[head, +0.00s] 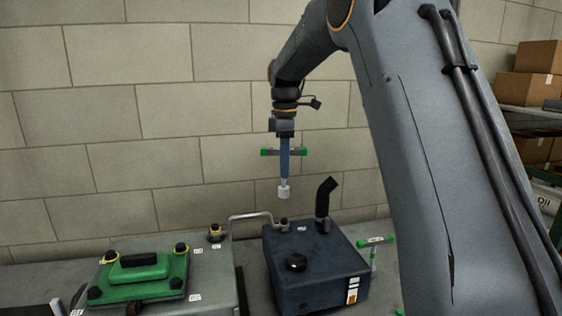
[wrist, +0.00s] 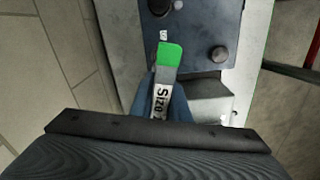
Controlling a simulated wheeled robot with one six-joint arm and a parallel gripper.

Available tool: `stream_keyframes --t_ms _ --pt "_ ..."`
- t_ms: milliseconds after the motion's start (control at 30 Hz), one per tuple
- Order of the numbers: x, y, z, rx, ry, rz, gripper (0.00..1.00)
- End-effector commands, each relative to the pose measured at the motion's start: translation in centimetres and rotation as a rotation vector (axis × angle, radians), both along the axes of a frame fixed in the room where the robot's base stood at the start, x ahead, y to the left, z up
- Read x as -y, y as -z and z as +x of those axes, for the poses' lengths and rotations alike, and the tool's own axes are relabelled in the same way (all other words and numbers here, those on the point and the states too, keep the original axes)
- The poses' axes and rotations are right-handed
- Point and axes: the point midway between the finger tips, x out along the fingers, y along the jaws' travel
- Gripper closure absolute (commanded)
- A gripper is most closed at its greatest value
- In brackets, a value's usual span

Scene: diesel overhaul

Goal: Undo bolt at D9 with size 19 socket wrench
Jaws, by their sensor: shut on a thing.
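My gripper (head: 284,165) points straight down with its blue fingers shut on a T-handled socket wrench (head: 299,152). The wrench has green handle ends and a pale socket at its lower end, hanging in the air above the dark blue block (head: 330,255). In the wrist view the wrench handle (wrist: 170,55) shows a label reading "Size", with its number hidden. A small bolt (head: 283,224) stands at the block's back edge below the socket, and a black round part (head: 297,262) sits on its top. Small white tags are unreadable, so I cannot tell which bolt is D9.
A grey block (head: 215,270) at left carries a green cover (head: 150,277) with several bolts, and a brass-coloured bolt (head: 215,232). Another green-handled wrench (head: 375,241) stands right of the blue block.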

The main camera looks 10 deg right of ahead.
Motion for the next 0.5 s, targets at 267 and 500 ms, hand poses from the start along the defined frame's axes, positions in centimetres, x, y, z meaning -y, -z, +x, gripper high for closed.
stream_keyframes --t_ms 267,500 --pt "-0.01 0.16 -0.01 0.001 0.197 0.000 1.00" --pt "-0.02 0.49 -0.04 0.000 0.497 0.000 1.00"
